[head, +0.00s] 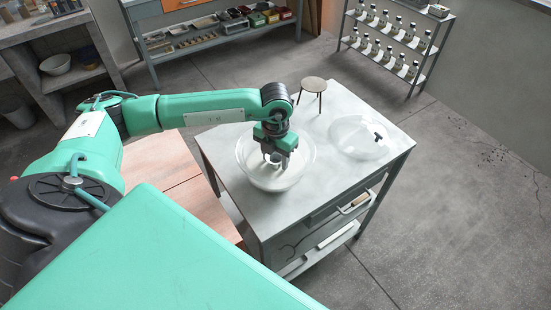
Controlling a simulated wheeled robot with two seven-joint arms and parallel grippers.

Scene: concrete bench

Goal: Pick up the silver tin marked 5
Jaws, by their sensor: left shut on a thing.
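My left gripper (277,157) points down into a clear round bowl (244,160) on the grey bench top. It is shut on a small silver tin (274,160), which shows only in part between the fingers. The tin is within the bowl's rim; I cannot tell whether it touches the bowl's floor. No number can be read on it at this size. My right gripper is not in view.
A clear lid (358,140) with a dark knob lies on the bench (330,185), right of the bowl. Shelves with several bottles (396,40) stand at the back right. The bench's front right is clear.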

